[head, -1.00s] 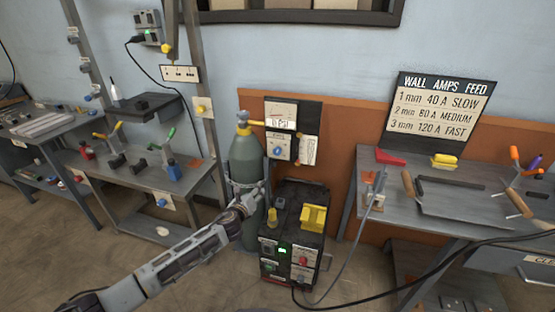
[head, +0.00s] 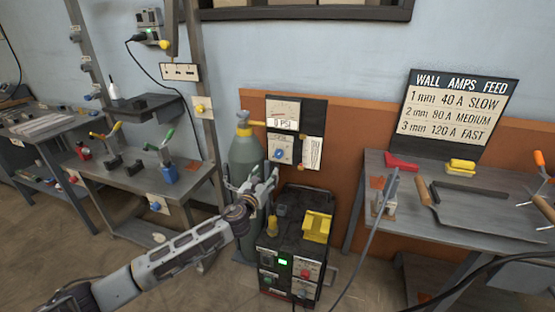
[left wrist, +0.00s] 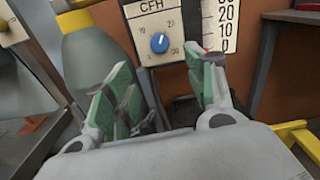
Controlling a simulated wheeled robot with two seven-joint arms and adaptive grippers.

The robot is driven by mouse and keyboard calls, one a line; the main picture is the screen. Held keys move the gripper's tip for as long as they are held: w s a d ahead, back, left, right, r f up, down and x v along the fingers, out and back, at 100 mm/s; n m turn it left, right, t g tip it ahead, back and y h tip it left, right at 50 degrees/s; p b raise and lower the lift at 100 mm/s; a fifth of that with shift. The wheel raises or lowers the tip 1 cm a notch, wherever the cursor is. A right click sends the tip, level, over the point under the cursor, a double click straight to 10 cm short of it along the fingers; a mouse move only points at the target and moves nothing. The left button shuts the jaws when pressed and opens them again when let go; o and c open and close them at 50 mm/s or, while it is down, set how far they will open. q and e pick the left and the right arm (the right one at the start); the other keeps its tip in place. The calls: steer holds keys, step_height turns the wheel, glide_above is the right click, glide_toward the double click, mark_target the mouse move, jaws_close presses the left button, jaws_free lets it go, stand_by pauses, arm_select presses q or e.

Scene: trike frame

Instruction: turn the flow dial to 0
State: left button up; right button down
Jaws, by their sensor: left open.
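The flow dial (head: 279,153) is a blue knob on a white plate on the panel beside the gas cylinder. In the left wrist view the dial (left wrist: 159,43) sits on a plate marked CFH, with a scale numbered up to 30 around it. Its pointer looks turned upward, but the exact value is too small to tell. My left gripper (head: 255,182) is open and empty, below and a little left of the dial, apart from it. In the left wrist view its green-padded fingers (left wrist: 160,95) stand spread below the dial. My right gripper is not seen.
The grey-green cylinder (head: 245,155) stands left of the panel. A black welder box (head: 290,250) with a yellow handle stands below, close to my left gripper. A workbench (head: 470,215) stands at the right and another (head: 130,178) at the left.

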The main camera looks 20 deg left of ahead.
arm_select(q)
steer(key=shift+w, duration=0.1)
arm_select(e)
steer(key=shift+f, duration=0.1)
arm_select(q)
steer(key=b, duration=0.1)
glide_toward(278, 156)
steer(key=shift+w+d+b, duration=0.15)
steer(key=shift+w+b, duration=1.1)
steer(key=shift+w, duration=2.5)
steer(key=shift+w+b, duration=0.3)
steer(key=shift+w, duration=0.35)
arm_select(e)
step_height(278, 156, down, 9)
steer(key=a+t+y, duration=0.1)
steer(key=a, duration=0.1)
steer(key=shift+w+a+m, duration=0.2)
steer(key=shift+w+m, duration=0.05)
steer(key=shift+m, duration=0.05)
arm_select(q)
steer(key=shift+c, duration=0.4)
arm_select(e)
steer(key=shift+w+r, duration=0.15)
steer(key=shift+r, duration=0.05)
arm_select(q)
steer(key=c, duration=1)
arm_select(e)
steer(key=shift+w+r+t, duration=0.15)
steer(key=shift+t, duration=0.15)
